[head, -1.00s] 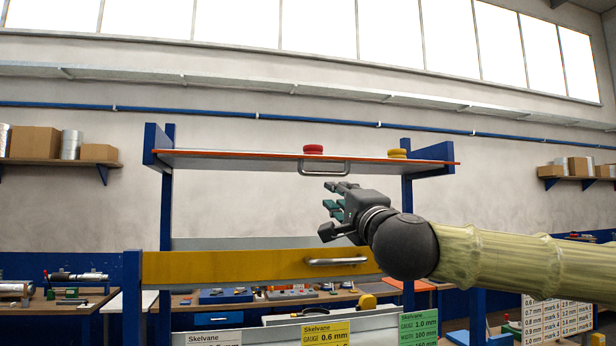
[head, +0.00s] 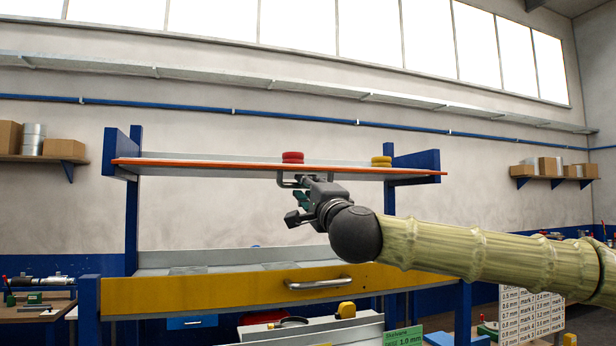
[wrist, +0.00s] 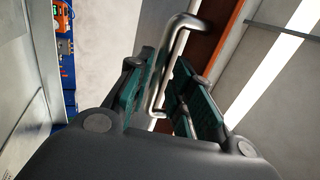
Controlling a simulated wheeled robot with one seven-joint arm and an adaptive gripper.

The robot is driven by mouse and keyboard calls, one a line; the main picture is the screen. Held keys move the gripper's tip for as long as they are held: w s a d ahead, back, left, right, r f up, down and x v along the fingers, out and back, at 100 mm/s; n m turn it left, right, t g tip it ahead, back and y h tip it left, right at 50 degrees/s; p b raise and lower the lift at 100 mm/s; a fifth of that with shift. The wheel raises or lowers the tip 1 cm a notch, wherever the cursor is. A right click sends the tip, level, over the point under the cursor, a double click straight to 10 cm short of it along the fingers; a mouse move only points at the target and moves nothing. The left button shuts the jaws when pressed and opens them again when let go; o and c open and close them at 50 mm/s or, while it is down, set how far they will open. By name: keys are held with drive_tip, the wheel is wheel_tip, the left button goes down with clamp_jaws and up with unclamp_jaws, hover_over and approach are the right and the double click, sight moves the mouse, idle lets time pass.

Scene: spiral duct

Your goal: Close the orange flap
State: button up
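The orange flap (head: 220,169) is raised and lies nearly level above the bench, seen edge-on in the head view. Its grey metal handle (head: 284,182) hangs from the front edge. My gripper (head: 300,190) is at the handle, just below the flap. In the wrist view, the handle (wrist: 161,90) runs between the teal finger pads of my gripper (wrist: 160,75), with a gap still visible, so the fingers look open around it. The flap's reddish-brown edge (wrist: 208,42) shows behind the handle. The fingers partly hide the handle in the head view.
A red round piece (head: 292,157) and a yellow round piece (head: 381,161) stand on top by the flap. A yellow front panel (head: 200,294) with its own handle (head: 318,283) is below. Blue posts (head: 132,215) frame the unit. Open space lies between flap and panel.

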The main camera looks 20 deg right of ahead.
drive_tip(key=shift+p+x, duration=0.5)
drive_tip(key=shift+x, duration=0.95)
drive_tip(key=shift+s+d+f, duration=0.1)
drive_tip(key=shift+s+d, duration=0.05)
drive_tip(key=shift+s, duration=0.05)
drive_tip(key=shift+w, duration=0.1)
clamp_jaws()
drive_tip(key=shift+d, duration=0.1)
